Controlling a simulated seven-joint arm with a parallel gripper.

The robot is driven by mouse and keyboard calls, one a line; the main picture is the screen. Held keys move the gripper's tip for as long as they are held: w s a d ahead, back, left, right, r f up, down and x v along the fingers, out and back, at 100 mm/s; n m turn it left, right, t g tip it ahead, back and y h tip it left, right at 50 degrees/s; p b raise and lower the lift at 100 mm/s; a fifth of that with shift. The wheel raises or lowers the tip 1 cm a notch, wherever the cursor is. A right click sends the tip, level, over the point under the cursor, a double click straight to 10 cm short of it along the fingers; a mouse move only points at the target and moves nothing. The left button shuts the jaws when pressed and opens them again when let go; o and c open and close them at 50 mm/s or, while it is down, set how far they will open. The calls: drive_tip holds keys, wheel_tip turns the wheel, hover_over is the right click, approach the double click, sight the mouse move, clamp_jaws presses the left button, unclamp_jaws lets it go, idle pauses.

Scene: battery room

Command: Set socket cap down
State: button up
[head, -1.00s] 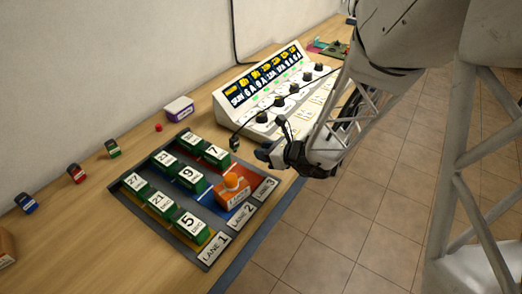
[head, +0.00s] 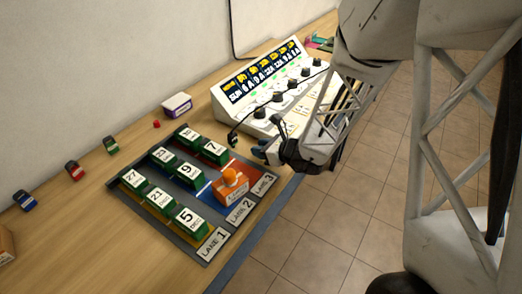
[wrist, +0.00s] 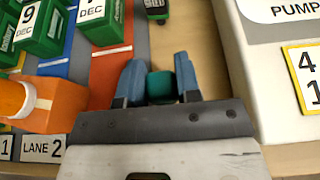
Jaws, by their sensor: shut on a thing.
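My gripper (head: 258,150) is over the bench between the lane board and the white console. In the wrist view its two blue fingers (wrist: 158,82) are shut on a small teal-green piece (wrist: 160,87), which looks like the socket cap. Most of the cap's lower part is hidden by the gripper body, and I cannot tell whether it touches the bench. In the head view the cap is too small to make out. A dark plug with a green end (wrist: 156,8) is just beyond the fingers; it also shows on a black cable in the head view (head: 232,138).
The lane board (head: 206,250) holds several green numbered blocks and an orange block with a round knob (head: 230,188). The white console (head: 268,95) with knobs stands to the right. A purple-white box (head: 178,105) is behind. Bare wood shows at the front left.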

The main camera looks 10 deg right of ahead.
drive_tip(key=shift+f, duration=0.5)
drive_tip(key=shift+f, duration=0.1)
drive_tip(key=o, duration=0.9)
drive_tip(key=shift+v, duration=6)
drive_tip(key=shift+a, duration=0.1)
